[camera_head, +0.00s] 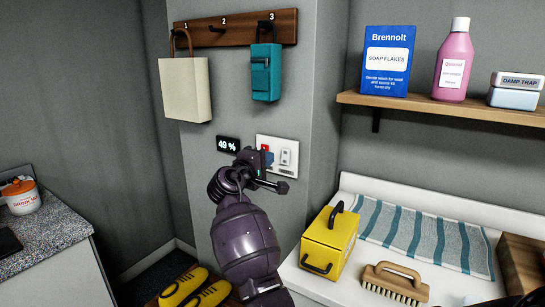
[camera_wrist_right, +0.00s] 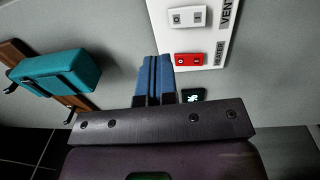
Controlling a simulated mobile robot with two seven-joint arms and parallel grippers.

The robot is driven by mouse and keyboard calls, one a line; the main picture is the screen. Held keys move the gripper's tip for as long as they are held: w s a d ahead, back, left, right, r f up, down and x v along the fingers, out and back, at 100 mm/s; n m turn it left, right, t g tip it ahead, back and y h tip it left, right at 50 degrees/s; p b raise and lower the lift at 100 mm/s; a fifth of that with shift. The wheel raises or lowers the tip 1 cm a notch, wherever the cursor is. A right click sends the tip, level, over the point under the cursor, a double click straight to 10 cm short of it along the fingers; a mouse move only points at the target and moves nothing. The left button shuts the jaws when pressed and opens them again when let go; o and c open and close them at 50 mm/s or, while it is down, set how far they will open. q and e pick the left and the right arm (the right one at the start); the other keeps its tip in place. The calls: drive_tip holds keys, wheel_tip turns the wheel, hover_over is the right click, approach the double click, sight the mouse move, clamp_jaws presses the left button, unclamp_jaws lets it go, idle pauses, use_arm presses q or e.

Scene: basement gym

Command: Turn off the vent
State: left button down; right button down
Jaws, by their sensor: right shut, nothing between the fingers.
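A white switch panel (camera_head: 293,145) is on the grey wall. It carries a white rocker switch (camera_head: 286,157) and, to its left, a red one (camera_head: 266,148). In the right wrist view the white switch (camera_wrist_right: 187,16) is beside the word VENT and the red switch (camera_wrist_right: 188,60) beside HEATER. My right gripper (camera_head: 268,158) is in front of the panel's lower left part. Its blue fingers (camera_wrist_right: 154,62) are shut and empty, their tips close to the red switch. I cannot tell whether they touch the wall. Which way the rockers are tipped is unclear. My left gripper is not in view.
A small display (camera_head: 228,145) reading 49 % is left of the panel. Above hang a cream bag (camera_head: 185,90) and a teal bag (camera_head: 266,75). A yellow box (camera_head: 330,240) and a brush (camera_head: 395,283) are at the lower right. A wooden shelf (camera_head: 440,107) is at the right.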

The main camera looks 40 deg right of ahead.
drive_tip(key=v, duration=0.3)
drive_tip(key=r+v, duration=0.1)
drive_tip(key=v, duration=0.1)
drive_tip(key=shift+s+a, duration=0.15)
drive_tip(key=shift+a, duration=0.15)
